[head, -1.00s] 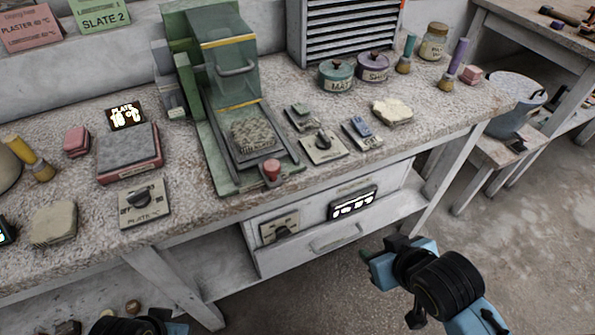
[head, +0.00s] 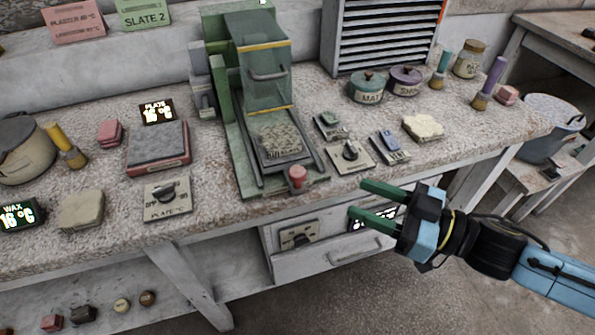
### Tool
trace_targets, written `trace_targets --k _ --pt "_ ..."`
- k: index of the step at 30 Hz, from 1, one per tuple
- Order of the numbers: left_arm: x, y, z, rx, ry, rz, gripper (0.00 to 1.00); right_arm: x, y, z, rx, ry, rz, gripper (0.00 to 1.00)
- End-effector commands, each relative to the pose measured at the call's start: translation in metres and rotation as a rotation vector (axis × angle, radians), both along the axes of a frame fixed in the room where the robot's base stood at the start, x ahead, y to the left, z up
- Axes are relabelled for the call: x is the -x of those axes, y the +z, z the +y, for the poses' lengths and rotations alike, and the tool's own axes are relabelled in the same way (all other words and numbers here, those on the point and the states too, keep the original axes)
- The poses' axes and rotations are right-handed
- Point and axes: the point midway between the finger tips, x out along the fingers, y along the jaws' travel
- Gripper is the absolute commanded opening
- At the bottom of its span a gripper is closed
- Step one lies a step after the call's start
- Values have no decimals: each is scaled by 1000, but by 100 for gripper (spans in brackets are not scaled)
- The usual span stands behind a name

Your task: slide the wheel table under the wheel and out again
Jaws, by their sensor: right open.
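The green machine (head: 222,95) stands on the bench with a translucent green guard (head: 262,75) with yellow edges and a handle. I cannot make out the wheel itself behind it. The wheel table (head: 250,162) is the low sliding part in front, with a rough grey pad (head: 281,143) on it. A red knob (head: 297,176) stands at its front end near the bench edge. My right gripper (head: 358,200) is open and empty, its green fingers pointing left, in front of the bench and right of the red knob, apart from it. My left gripper is out of view.
A dial panel (head: 352,155) and a small switch panel (head: 390,147) lie right of the machine. A plate dial (head: 167,197) and a grey slab (head: 158,145) are on its left. The drawer front (head: 335,257) is below the bench edge.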

Motion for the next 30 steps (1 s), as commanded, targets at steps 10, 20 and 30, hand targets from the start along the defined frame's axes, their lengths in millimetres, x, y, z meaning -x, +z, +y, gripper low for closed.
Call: trace_targets --k 10,20,30 --pt "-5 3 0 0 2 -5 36 -20 2 40 -7 7 -5 46" --pt "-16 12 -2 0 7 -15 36 -49 1 97 -4 6 -4 46" --pt "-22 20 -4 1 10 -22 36 -60 1 118 -1 4 -2 46"
